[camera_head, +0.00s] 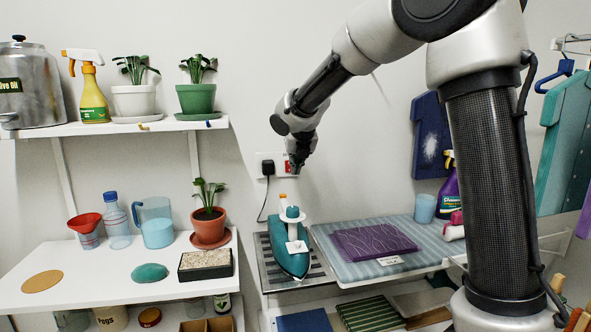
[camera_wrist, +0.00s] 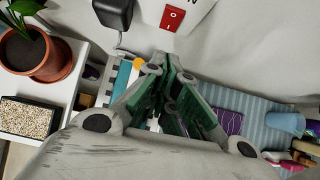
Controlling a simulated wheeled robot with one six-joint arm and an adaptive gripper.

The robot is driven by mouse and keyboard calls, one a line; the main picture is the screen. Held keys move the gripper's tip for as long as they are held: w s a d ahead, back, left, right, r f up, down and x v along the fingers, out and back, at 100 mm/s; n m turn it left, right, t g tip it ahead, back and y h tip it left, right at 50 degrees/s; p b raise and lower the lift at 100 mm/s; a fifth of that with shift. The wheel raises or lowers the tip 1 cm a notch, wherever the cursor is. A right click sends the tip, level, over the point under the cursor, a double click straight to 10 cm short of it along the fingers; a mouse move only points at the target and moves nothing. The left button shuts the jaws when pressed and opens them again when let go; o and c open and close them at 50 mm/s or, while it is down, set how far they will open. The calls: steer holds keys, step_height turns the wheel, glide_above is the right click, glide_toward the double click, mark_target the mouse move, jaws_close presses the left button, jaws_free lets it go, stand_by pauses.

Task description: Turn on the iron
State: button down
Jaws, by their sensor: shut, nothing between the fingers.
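The teal iron (camera_head: 289,257) sits on a striped metal rest (camera_head: 265,262) at the left end of the ironing board, with a white tag on it. Its cord rises to a black plug (camera_head: 267,167) in a white wall socket. The socket has a red rocker switch (camera_wrist: 172,18), marked with a circle and a line, at the top of the wrist view. My gripper (camera_head: 298,165) is shut and empty in front of the switch side of the socket. In the wrist view my fingertips (camera_wrist: 170,62) are below the switch, apart from it in the picture. The iron is mostly hidden behind my fingers there.
The ironing board (camera_head: 345,270) carries a folded purple cloth (camera_head: 372,243). On the left, a white table (camera_head: 110,268) holds a potted plant (camera_head: 208,225), a blue jug (camera_head: 155,222) and a seed tray. A shelf (camera_head: 160,126) hangs above it. The wall around the socket is clear.

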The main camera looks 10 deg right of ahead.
steer(key=v, duration=0.7)
steer(key=shift+s+a+r, duration=0.1)
steer(key=shift+r, duration=0.05)
